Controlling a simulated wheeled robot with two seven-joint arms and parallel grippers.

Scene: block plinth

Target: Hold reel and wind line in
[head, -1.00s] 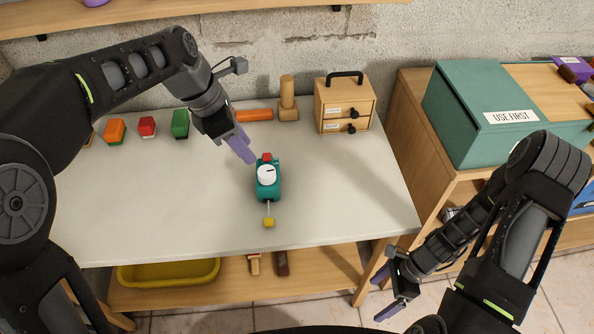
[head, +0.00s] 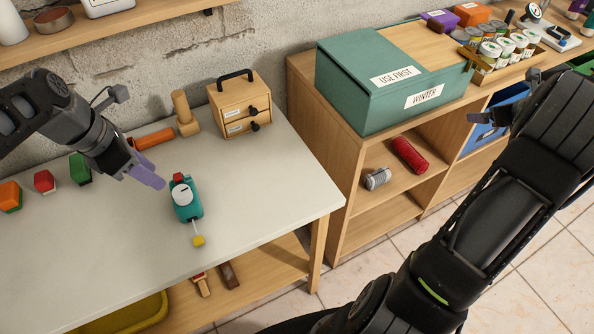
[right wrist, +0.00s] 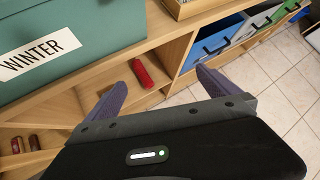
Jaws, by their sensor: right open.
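The reel (head: 187,203) is a teal body with a white dial and a red part on top. It lies on the pale table, and a short line runs from it to a yellow block (head: 198,241). My left gripper (head: 155,180), with lavender fingers, is just left of the reel, apart from it; I cannot tell whether its fingers are parted. My right gripper (head: 487,125) is far to the right, near the shelf unit. In the right wrist view, the right gripper's fingers (right wrist: 162,80) are spread with nothing between them.
A teal box (head: 345,95) tops the shelf unit, which holds a red roll (head: 410,155). The table front is clear.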

